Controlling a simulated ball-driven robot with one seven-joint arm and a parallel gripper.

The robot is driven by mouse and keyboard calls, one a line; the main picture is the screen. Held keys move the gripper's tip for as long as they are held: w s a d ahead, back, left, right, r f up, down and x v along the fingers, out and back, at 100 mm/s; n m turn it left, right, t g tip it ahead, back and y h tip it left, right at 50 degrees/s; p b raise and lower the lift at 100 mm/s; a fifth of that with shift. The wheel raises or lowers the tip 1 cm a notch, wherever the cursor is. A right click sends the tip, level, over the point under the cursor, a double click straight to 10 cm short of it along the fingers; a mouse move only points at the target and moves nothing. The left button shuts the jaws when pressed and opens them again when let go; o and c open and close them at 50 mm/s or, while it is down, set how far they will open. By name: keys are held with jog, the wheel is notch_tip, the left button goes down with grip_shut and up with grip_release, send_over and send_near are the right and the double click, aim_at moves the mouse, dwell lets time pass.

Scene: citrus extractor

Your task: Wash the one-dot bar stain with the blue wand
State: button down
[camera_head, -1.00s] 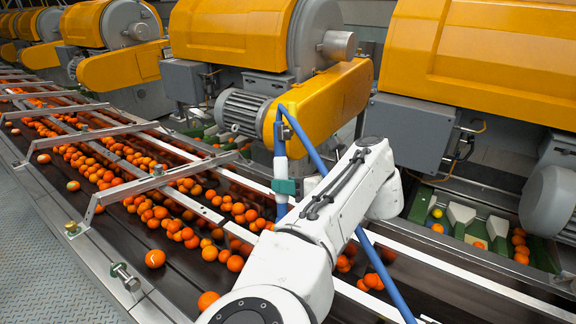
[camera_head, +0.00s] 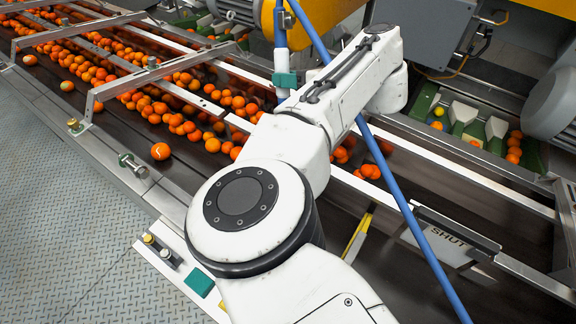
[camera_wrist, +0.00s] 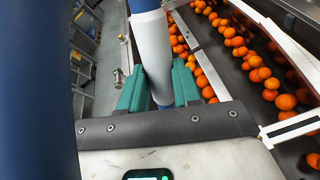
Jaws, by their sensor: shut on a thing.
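My gripper (camera_head: 285,80) has teal fingers and is shut on the blue wand (camera_head: 280,38), holding it upright over the fruit conveyor. In the wrist view the wand's white and blue body (camera_wrist: 151,45) stands between the teal fingers (camera_wrist: 130,92). A blue hose (camera_head: 404,205) runs from the wand's top down to the lower right; it fills the left of the wrist view (camera_wrist: 36,90). Metal cross bars (camera_head: 160,72) span the conveyor to the left of my gripper. I cannot make out a stain or dot mark on them.
Many oranges (camera_head: 130,90) lie on the dark conveyor belt. A metal side rail (camera_head: 90,150) edges it, with open tread-plate floor (camera_head: 70,240) at the lower left. Extractor machines (camera_head: 330,12) stand behind. A plate marked SHUT (camera_head: 440,243) is at the right.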

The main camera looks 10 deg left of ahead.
dwell(0.3)
jog(key=shift+w+d+f+b, duration=0.3)
jog(key=shift+w+d, duration=0.4)
jog(key=shift+w, duration=0.3)
jog(key=shift+w+d+f+b, duration=0.15)
jog(key=shift+w+d+b, duration=0.25)
jog(key=shift+w+d, duration=0.45)
jog(key=shift+a, duration=0.2)
jog(key=shift+s+a+r+p, duration=0.3)
jog(key=shift+s+a, duration=0.2)
jog(key=shift+s, duration=0.9)
jog(key=shift+s+a+r+p, duration=0.15)
jog(key=shift+s+a+r, duration=0.3)
jog(key=shift+s, duration=0.95)
jog(key=shift+s+a+r+p, duration=0.3)
jog(key=shift+s+a, duration=0.25)
jog(key=shift+s, duration=0.85)
jog(key=shift+w+a, duration=0.2)
jog(key=shift+a, duration=0.3)
jog(key=shift+w+a, duration=0.15)
jog(key=shift+a, duration=0.35)
